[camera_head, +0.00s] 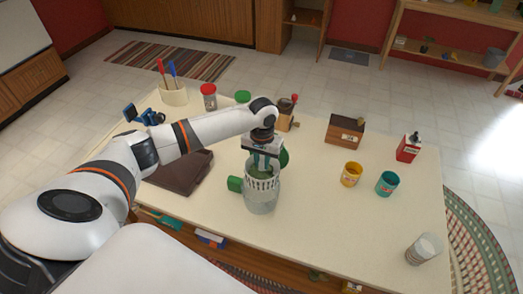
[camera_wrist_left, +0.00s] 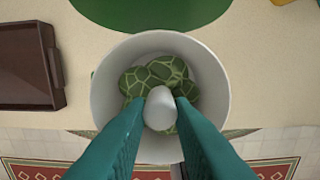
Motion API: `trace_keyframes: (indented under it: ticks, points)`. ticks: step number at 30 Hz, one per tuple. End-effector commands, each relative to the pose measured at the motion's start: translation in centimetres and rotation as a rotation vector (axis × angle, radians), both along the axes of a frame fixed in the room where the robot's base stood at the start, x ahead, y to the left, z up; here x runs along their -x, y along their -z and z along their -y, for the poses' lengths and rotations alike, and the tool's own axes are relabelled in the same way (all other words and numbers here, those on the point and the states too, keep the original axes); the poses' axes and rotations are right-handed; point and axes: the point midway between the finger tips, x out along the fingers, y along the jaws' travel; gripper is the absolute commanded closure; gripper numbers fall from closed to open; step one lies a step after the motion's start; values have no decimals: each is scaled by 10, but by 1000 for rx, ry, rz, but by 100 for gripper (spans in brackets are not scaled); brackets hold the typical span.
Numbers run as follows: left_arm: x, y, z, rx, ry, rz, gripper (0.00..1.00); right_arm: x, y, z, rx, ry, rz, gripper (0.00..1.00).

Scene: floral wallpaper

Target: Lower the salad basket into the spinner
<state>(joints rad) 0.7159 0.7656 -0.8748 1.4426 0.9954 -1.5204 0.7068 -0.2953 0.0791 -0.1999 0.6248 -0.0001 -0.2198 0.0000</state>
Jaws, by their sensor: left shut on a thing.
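The salad basket (camera_head: 261,183) is pale and slotted, and it stands upright at the middle of the table. Its lower part is in or directly over the grey spinner bowl (camera_head: 262,206), and its slotted upper part shows above the bowl. My left gripper (camera_head: 264,168) points down into the basket. In the left wrist view its teal fingers (camera_wrist_left: 160,112) are shut on the white central post of the basket (camera_wrist_left: 160,106). Green patterned leaves (camera_wrist_left: 138,80) lie around the post inside the white rim (camera_wrist_left: 104,82). The gap between basket and bowl is hidden from above. My right gripper is not in view.
A brown tray (camera_head: 180,174) lies further left. Yellow (camera_head: 351,175) and teal (camera_head: 387,184) cans stand to the right. The table's front right is mostly clear.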

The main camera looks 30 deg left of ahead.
Motion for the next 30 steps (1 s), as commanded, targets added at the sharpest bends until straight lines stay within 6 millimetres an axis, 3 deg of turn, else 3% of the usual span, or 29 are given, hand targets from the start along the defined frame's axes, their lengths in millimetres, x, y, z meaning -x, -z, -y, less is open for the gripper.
trace_keyframes:
  ticks: [8,24,30]
  points:
    - [-3,10,-9,1,-6,1,86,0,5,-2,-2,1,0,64]
    - [-3,49,-9,0,-7,1,86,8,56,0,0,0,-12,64]
    - [-3,65,-8,1,-7,0,86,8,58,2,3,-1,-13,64]
